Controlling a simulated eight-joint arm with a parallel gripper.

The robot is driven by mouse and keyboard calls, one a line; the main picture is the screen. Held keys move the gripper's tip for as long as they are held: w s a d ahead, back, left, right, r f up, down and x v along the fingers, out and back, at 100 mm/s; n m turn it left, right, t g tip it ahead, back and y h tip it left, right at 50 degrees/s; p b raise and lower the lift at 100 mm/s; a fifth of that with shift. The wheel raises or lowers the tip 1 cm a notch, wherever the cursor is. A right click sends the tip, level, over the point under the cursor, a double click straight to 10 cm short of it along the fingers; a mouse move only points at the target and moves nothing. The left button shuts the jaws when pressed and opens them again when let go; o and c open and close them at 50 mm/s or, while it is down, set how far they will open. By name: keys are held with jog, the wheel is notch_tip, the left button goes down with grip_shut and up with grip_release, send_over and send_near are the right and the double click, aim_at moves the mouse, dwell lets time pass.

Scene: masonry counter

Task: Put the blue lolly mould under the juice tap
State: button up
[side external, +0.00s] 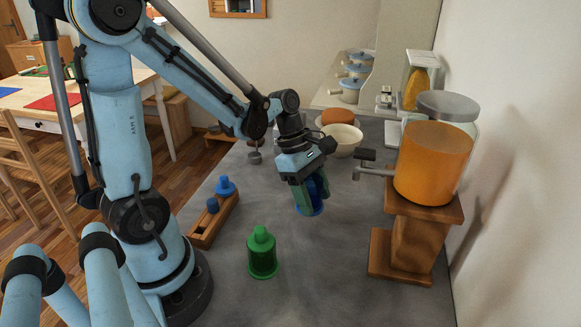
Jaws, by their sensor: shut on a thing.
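The blue lolly mould (309,209) is in my gripper (312,187), which is shut on it. The fingers hide part of the mould, and it looks slightly tilted. It appears to be held above the grey counter; the exact gap is hard to tell. The juice tap (368,170) sticks out to the left from the glass jar of orange juice (432,165). The jar stands on a wooden stand (413,240). The mould is to the left of the tap and lower in the picture, not beneath it.
A green mould (262,255) stands on the counter (325,275) at the front. A wooden rack (205,236) with blue pieces (225,187) lies to the left. A cream bowl (343,139) stands behind my gripper.

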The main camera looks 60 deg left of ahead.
aim_at(311, 221)
jog(key=shift+w+a+f, duration=0.15)
jog(key=shift+a+f, duration=0.15)
jog(key=shift+a, duration=0.1)
jog(key=shift+f, duration=2)
jog(key=shift+f, duration=0.1)
jog(key=o, duration=1.2)
